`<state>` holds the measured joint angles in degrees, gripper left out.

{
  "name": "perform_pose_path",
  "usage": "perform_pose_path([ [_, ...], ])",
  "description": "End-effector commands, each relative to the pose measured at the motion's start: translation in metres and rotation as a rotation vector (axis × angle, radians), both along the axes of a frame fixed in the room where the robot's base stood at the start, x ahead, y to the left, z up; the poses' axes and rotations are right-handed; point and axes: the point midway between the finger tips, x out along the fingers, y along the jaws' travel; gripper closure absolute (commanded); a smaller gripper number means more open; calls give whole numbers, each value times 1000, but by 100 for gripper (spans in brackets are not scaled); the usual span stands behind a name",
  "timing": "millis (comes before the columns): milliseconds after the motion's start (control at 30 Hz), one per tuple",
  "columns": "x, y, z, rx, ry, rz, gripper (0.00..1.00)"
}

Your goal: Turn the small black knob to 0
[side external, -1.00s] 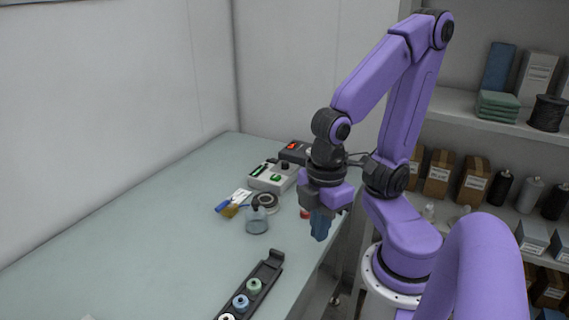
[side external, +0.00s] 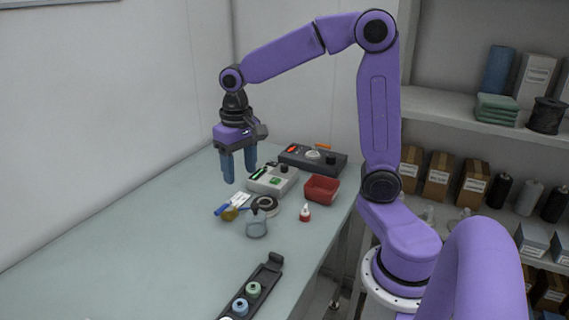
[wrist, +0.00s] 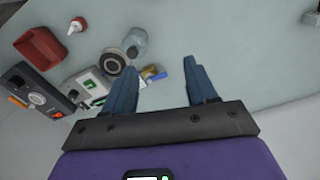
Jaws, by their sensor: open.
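A small black knob (side external: 284,168) stands on the rear of a white box (side external: 262,186) with a green button and a dark display. In the wrist view this black knob (wrist: 72,93) is at the left. Any scale marks are too small to read. My gripper (side external: 239,175) is open and empty, pointing down above the table, left of the white box.
A red bin (side external: 321,189) and a small red-and-white bottle (side external: 305,213) stand right of the white box. A dark ring (side external: 267,205), a glass jar (side external: 256,226) and a yellow-blue tool (side external: 229,212) lie in front. A rack (side external: 270,274) is nearer. The left table is clear.

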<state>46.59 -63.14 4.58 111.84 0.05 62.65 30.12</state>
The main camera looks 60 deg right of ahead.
Motion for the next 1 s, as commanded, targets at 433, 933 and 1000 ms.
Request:
perform_pose_path([
  [433, 85, -182, 6, 3, 10, -899, 43],
  [933, 65, -334, 0, 7, 17, -1517, 43],
  [1000, 64, -336, -3, 7, 18, -1525, 43],
])
